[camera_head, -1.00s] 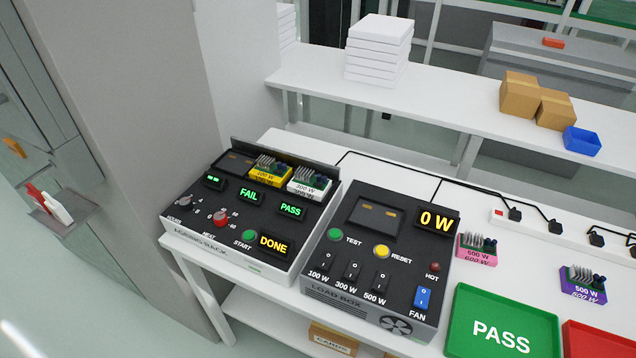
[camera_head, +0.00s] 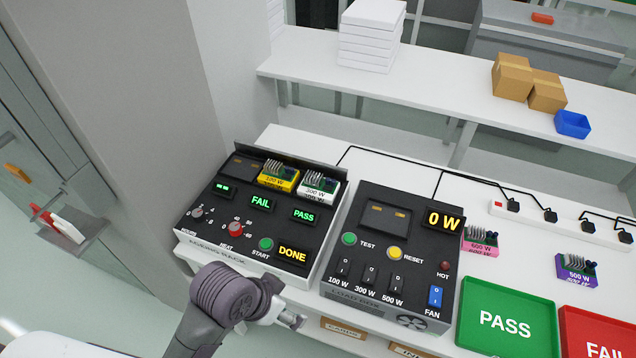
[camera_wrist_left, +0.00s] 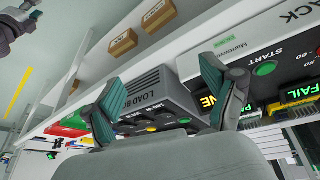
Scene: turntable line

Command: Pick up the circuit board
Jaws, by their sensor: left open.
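Several circuit boards show in the head view. A yellow 100 W board (camera_head: 278,175) and a white 300 W board (camera_head: 319,184) sit in the top of the aging rack (camera_head: 235,212), above its FAIL and PASS displays. A pink board (camera_head: 480,242) and a purple 500 W board (camera_head: 576,268) stand on the white bench to the right. My left gripper (camera_head: 292,320) is low in front of the rack's front edge, apart from all boards. In the left wrist view its two fingers (camera_wrist_left: 160,100) are spread with nothing between them.
The load box (camera_head: 385,262) stands right of the rack, its display reading 0 W. A green PASS tray (camera_head: 508,318) and a red FAIL tray (camera_head: 600,325) lie at the front right. Black cables and a power strip (camera_head: 530,212) run along the bench. Cardboard boxes (camera_head: 513,76) stand on the back shelf.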

